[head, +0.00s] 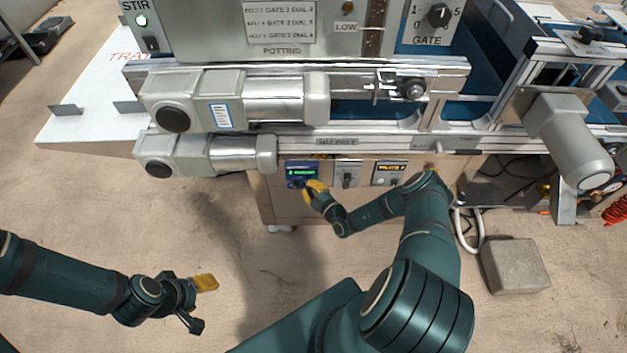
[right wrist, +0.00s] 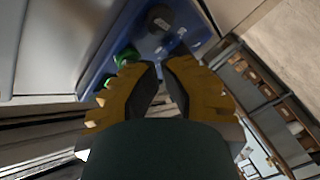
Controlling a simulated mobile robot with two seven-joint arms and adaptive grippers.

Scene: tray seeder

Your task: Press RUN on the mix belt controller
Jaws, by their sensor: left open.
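A blue controller box (head: 302,168) with a lit green display is mounted on the panel below the machine frame. Its label is too small to read. My right gripper (head: 311,188) is at the lower right of this box, with its fingertips close to the box's lower part. In the right wrist view, the blue box face (right wrist: 145,45) carries a green button (right wrist: 127,56) and a dark round knob (right wrist: 160,18). The fingertips nearly meet just below them, with nothing held; contact cannot be told. My left gripper (head: 208,303) is open and empty, low over the floor at left.
A grey switch box (head: 347,174) and a pale box with a yellow display (head: 389,173) sit right of the blue box. Motor cylinders (head: 287,97) jut out above it. A grey block (head: 515,266) lies on the floor at right. Floor around my left gripper is clear.

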